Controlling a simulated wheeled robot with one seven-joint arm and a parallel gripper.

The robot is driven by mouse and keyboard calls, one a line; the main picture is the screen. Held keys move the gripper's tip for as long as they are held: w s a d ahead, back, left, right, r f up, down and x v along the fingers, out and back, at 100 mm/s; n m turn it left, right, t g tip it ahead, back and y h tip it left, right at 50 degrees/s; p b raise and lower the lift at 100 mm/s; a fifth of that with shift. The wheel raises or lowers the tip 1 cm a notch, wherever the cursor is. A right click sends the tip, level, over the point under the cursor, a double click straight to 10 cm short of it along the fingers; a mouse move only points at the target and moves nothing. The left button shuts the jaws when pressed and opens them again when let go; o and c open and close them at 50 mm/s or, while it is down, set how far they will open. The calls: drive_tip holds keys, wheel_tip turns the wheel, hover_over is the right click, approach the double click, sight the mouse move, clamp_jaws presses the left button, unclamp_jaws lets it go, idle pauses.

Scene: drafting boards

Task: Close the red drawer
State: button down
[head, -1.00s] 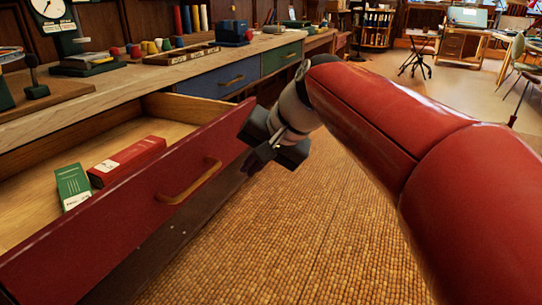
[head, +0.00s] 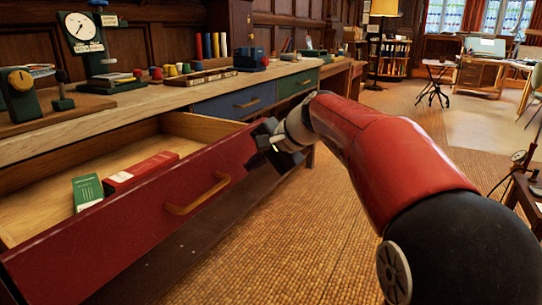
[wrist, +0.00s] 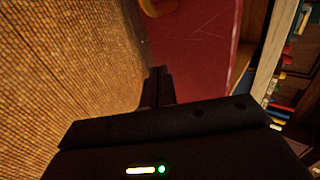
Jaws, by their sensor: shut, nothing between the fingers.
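The red drawer (head: 130,232) stands pulled out from the bench, with its wooden inside showing. A green box (head: 87,191) and a red box (head: 141,170) lie in it. The drawer's handle (head: 197,194) is a wooden bar on the red front. My gripper (head: 266,140) is at the right end of the drawer front, close against it or touching; I cannot tell which. In the wrist view my shut fingers (wrist: 157,86) lie beside the red front, with a bit of the handle at the top. The fingers hold nothing.
A blue drawer (head: 235,102) and a green drawer (head: 298,82) are shut in the same bench. The bench top (head: 140,100) carries a dial gauge (head: 82,28) and several small coloured pieces. The woven floor (head: 300,240) in front is clear.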

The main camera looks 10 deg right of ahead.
sight(233, 166)
drive_tip(key=shift+w+a+r, duration=0.15)
drive_tip(key=shift+w+a, duration=0.8)
drive_tip(key=shift+a, duration=0.25)
drive_tip(key=shift+a, duration=0.1)
